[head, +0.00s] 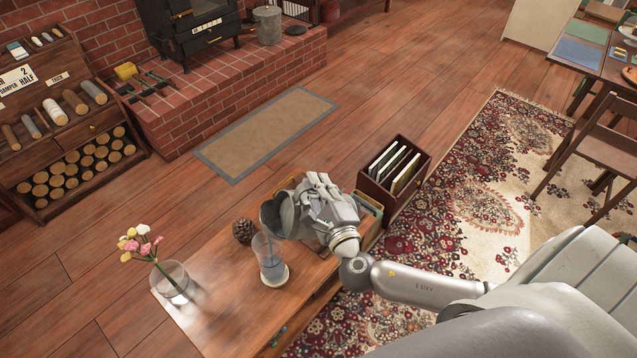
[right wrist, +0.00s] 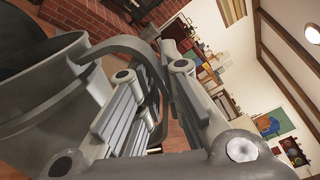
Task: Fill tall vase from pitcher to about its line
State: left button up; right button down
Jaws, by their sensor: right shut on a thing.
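A grey metal pitcher (head: 279,214) is held tilted, its mouth toward the left, above the low wooden table. My right gripper (head: 318,205) is shut on it from the right. In the right wrist view the pitcher (right wrist: 50,105) fills the left side with a dark opening, and its curved handle runs between the fingers. A tall clear glass vase (head: 268,256) stands upright on a pale round base or coaster just below the pitcher's mouth. A bluish-grey tint shows inside it; its line and exact water level are too small to tell. My left gripper is not in view.
A glass vase with pink, white and yellow flowers (head: 172,281) stands at the table's left end. A pine cone (head: 244,231) sits behind the tall vase. A dark wooden rack (head: 402,172) with upright flat items stands beyond the table. The table front (head: 225,315) is mostly bare.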

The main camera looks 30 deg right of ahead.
jog(key=shift+w+a+r+n+p, duration=0.2)
jog(key=shift+a+r+n+p, duration=0.6)
jog(key=shift+p, duration=1.15)
dwell(4.1)
jog(key=shift+a+r, duration=0.1)
